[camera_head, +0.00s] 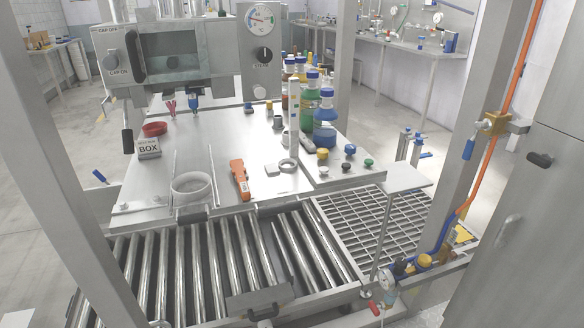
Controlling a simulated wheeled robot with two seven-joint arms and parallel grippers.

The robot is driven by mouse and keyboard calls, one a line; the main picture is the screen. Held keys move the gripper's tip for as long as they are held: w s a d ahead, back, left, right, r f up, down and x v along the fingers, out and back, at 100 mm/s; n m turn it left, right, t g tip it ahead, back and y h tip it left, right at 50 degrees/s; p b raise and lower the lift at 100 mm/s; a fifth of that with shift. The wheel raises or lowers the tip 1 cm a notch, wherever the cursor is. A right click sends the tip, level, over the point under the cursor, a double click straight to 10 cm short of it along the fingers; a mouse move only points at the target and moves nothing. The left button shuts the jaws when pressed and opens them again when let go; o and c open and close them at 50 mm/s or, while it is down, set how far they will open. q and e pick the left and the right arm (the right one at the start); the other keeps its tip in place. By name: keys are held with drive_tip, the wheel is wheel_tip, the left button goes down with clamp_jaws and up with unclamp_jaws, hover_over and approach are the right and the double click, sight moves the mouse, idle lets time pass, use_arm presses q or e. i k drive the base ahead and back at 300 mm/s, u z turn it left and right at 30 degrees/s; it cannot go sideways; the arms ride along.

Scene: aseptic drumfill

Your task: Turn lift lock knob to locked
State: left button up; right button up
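No knob in view carries a readable lift lock label, so I cannot tell which one is the lift lock knob. A black knob (265,54) sits below the round dial gauge (261,20) on the grey control panel, with a small label under it that looks like STEAM. A grey knob (109,62) is on the panel's left side, by the words CAP OFF and CAP ON. A pale round knob (260,92) is lower on the panel. Neither of my grippers shows in the head view.
A roller conveyor (205,270) runs in front of the steel worktable (225,150). A post with an orange hose (508,90) and a grey cabinet (540,220) are at the right.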

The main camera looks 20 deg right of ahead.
sight(322, 155)
drive_tip(key=z, duration=0.4)
drive_tip(key=i, duration=1.05)
drive_tip(key=z, duration=0.05)
